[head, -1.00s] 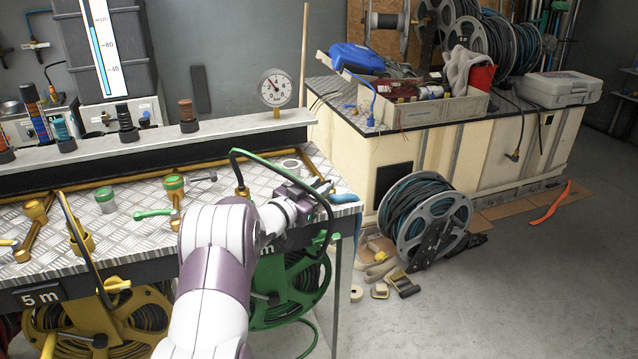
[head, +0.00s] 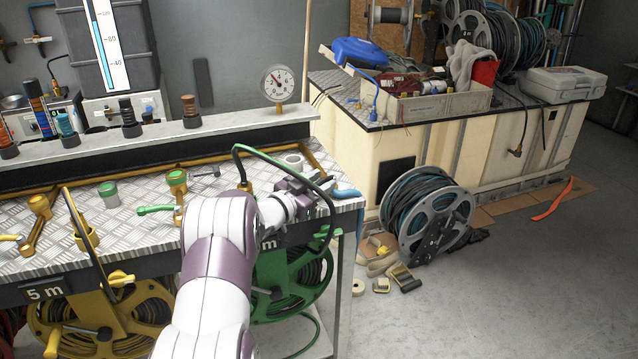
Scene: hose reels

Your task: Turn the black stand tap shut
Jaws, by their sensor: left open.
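I cannot clearly make out a black stand tap. My left gripper (head: 322,184) is open at the right end of the bench, low over the metal top. It is just in front of a pale ring (head: 292,161) and close to a blue-handled thing (head: 346,193). My left forearm and wrist cover much of the bench's right part, and whatever stands under or behind the gripper is hidden. My right gripper is out of view.
A green hose (head: 262,153) arches behind my wrist. A round gauge (head: 278,84) stands on the back ledge. A hose reel (head: 432,215) stands on the floor to the right.

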